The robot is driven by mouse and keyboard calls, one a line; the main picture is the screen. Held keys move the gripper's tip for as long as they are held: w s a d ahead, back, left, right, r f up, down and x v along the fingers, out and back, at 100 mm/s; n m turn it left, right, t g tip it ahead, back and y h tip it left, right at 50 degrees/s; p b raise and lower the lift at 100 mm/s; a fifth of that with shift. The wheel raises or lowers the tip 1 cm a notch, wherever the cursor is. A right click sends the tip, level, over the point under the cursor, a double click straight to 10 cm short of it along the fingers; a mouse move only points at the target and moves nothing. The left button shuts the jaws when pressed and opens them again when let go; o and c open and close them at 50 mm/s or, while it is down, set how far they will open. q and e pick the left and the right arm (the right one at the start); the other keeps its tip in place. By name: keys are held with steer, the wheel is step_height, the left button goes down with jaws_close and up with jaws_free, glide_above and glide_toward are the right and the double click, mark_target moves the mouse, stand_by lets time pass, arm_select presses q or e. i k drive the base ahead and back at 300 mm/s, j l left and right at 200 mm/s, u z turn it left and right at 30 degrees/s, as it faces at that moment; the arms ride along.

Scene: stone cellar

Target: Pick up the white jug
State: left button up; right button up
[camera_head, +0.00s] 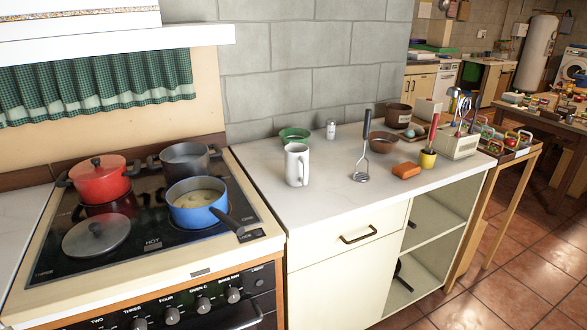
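The white jug (297,165) stands upright on the light counter (330,205), just right of the stove. It is tall and narrow, and a handle shows at its lower right side. A green bowl (294,135) stands close behind it. Nothing touches the jug from the front. Neither of my grippers shows in the head view.
The stove (150,240) at left holds a red pot (100,183), a grey pot and a blue pan (197,203) whose handle points toward the counter. A masher (362,160), an orange block (406,170) and a yellow cup (427,160) stand right. Counter before the jug is clear.

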mark_target(296, 154)
steer(key=i+l+u, duration=0.5)
steer(key=i+l, duration=0.2)
steer(key=i, duration=0.15)
